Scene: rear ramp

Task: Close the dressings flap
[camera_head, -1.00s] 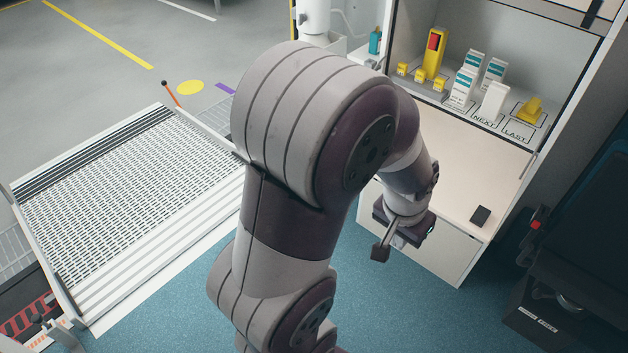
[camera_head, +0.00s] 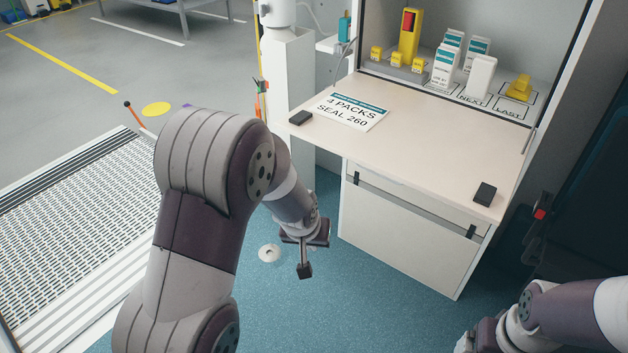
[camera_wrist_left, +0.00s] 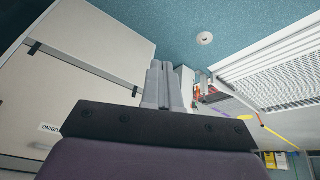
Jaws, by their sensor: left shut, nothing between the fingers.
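The dressings flap (camera_head: 430,135) is a pale board folded down flat in front of the open compartment (camera_head: 540,45) at upper right. It has a black tab near each front corner. My left gripper (camera_head: 304,268) is shut and empty, below and left of the flap, pointing down and apart from it. Its closed fingers (camera_wrist_left: 160,85) also show in the left wrist view, with the white cabinet front (camera_wrist_left: 75,60) beside them. My right gripper (camera_head: 478,340) is partly in view at the bottom right edge; its fingers are not clear.
A card reading "4 PACKS SEAL 260" (camera_head: 348,111) lies on the flap's left part. White packs (camera_head: 480,77) and yellow items (camera_head: 408,40) stand inside the compartment. A ramp (camera_head: 75,205) lies at left. Blue floor is clear below the flap.

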